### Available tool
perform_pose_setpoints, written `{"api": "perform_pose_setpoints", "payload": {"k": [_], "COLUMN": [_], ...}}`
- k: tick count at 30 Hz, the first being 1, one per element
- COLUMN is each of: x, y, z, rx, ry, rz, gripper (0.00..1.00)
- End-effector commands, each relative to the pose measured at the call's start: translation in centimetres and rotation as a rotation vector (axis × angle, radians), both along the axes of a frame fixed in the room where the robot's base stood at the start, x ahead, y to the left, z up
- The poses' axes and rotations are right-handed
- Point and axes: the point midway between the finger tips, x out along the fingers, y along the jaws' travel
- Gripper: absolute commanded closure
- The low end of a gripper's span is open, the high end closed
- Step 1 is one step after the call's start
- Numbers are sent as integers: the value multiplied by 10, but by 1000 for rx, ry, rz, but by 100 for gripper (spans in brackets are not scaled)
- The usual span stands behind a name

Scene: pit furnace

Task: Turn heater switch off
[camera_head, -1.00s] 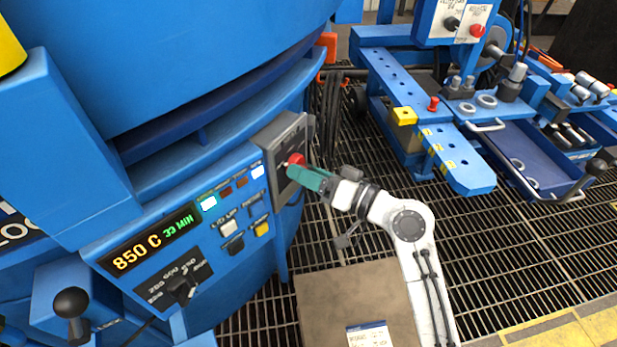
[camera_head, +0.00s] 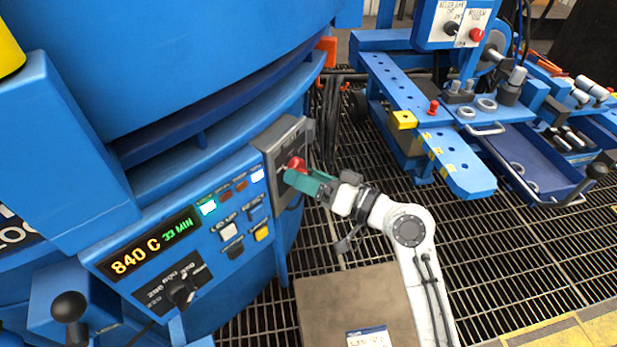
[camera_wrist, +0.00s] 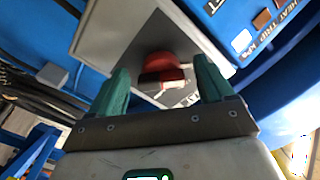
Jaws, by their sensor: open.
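The heater switch is a red rotary knob (camera_head: 296,164) on a grey box (camera_head: 279,150) at the right end of the blue furnace control panel. In the wrist view the red knob (camera_wrist: 162,72) sits between the green fingers of my gripper (camera_wrist: 162,88), on a grey plate. The fingers stand apart on either side of it; I cannot tell whether they touch it. In the head view my gripper (camera_head: 297,180) is at the knob and hides part of it. The panel display (camera_head: 150,247) reads 840 C and 33 MIN.
Several buttons and lamps (camera_head: 230,231) lie left of the switch box. A black dial (camera_head: 181,291) and a ball-ended lever (camera_head: 70,307) are lower left. A brown box top (camera_head: 350,300) is below my arm. A blue bench (camera_head: 440,150) stands at the right over grating.

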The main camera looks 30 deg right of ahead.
Motion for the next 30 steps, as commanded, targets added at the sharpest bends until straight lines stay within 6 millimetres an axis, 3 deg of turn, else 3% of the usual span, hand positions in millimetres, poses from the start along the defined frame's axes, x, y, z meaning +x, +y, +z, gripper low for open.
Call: {"api": "perform_pose_setpoints", "payload": {"k": [5, 21, 30], "x": [-9, -89, -98], "y": [-5, -43, -46], "z": [1, 0, 0], "rx": [0, 0, -1], "ry": [0, 2, 0], "rz": [-3, -2, 0], "gripper": [19, 19, 19]}}
